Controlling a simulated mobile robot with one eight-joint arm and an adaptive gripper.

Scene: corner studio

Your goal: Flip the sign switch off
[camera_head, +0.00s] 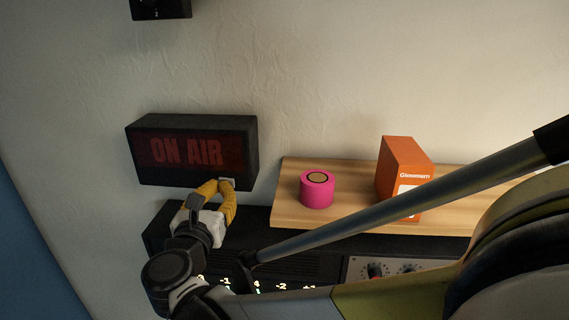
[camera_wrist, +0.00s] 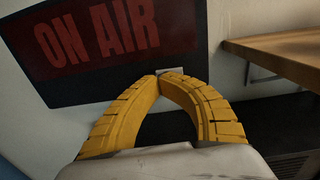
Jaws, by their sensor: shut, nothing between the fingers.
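The sign is a black box with a dark red panel reading "ON AIR" (camera_head: 160,152), fixed to the wall at left in the head view. It also fills the upper left of the wrist view (camera_wrist: 95,85). Its lettering looks dim. My gripper (camera_head: 221,184) has yellow fingers, shut and empty, with the tips at the switch. I cannot tell whether they touch it. The fingers partly cover the switch, and its position is unclear.
A wooden shelf (camera_head: 285,215) to the right holds a pink cylinder (camera_head: 317,190) and an orange box (camera_head: 403,170). Below it is dark equipment with knobs (camera_head: 375,269). A black box (camera_head: 160,8) hangs high on the wall. The wall between it and the sign is clear.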

